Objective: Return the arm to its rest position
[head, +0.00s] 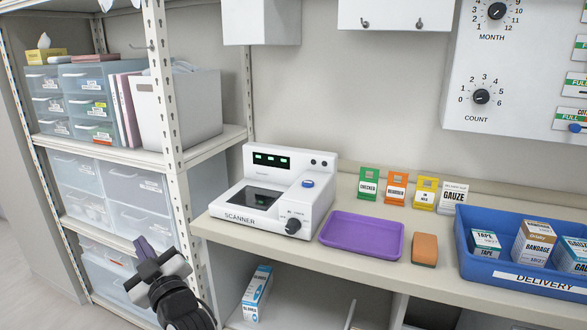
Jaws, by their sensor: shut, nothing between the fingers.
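My gripper (146,252) is at the lower left, in front of the shelving rack and to the left of the counter. It is shut and empty, with its fingers close together and pointing up and away. The dark wrist behind it runs down to the bottom edge of the picture. The gripper appears apart from the rack and the counter, though its exact distance from the rack post is hard to tell.
The counter (440,278) holds a scanner (318,205), a purple tray (362,236), an orange-brown block (424,250), several small cards and a blue delivery bin (515,286). A metal rack post (165,110) stands close to my gripper. A box (257,293) stands under the counter.

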